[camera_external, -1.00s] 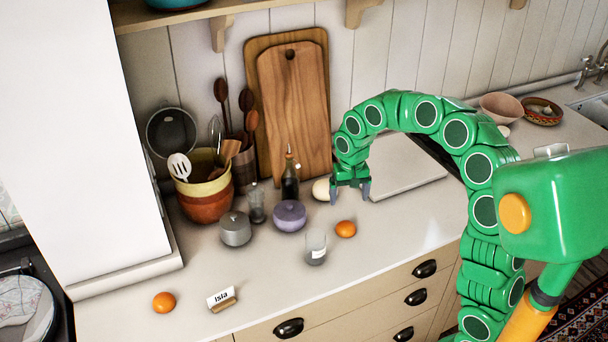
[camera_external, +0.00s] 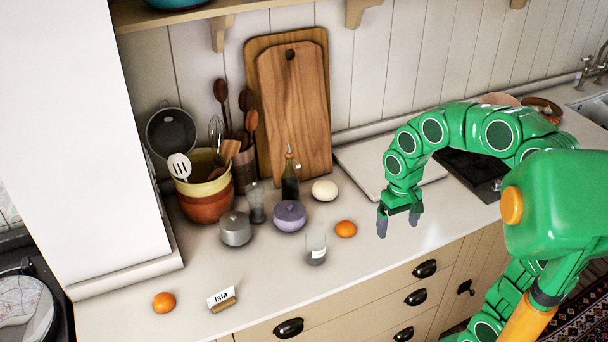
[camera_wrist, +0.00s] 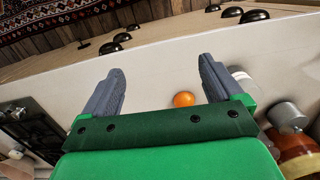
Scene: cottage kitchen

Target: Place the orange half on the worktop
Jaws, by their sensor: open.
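Two round orange pieces rest on the worktop (camera_external: 285,283). One orange piece (camera_external: 345,229) is near the middle, right of a glass jar; it also shows in the wrist view (camera_wrist: 184,99). The other orange piece (camera_external: 164,302) is at the front left, beside the name card. I cannot tell from these frames which is the orange half. My gripper (camera_external: 399,224) is open and empty, right of the middle orange piece and apart from it, over the worktop. In the wrist view its two fingers (camera_wrist: 162,68) are spread with nothing held.
A card reading "Isla" (camera_external: 221,299) is at the front. Worktop between the card and jar is clear.

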